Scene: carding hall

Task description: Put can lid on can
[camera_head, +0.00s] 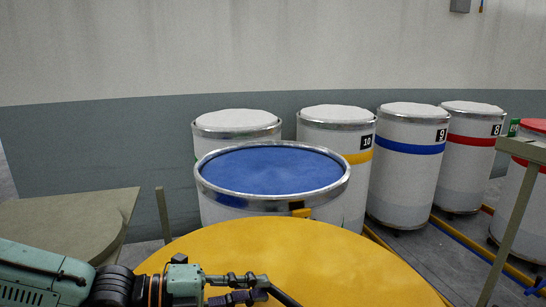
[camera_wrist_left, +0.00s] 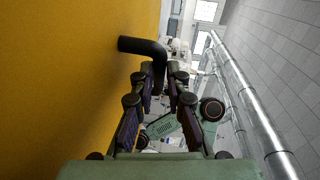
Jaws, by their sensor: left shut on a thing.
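The can lid (camera_head: 290,250) is a large yellow disc at the bottom of the head view; it fills the left of the wrist view (camera_wrist_left: 60,80). My left gripper (camera_head: 262,288) is shut on the lid's dark bent handle (camera_wrist_left: 158,52), at the lid's near side. The can (camera_head: 328,208) stands just beyond the lid, white with a metal rim and blue material inside its top. Its top is uncovered. The lid hides the lower part of the can. My right gripper is in neither view.
Several white cans with pale tops stand behind, including one with a yellow band (camera_head: 358,157), one with blue (camera_head: 410,148) and one with red (camera_head: 471,141). A beige table (camera_head: 70,222) is at left. A beige post (camera_head: 508,240) stands at right. Yellow and blue floor rails run at right.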

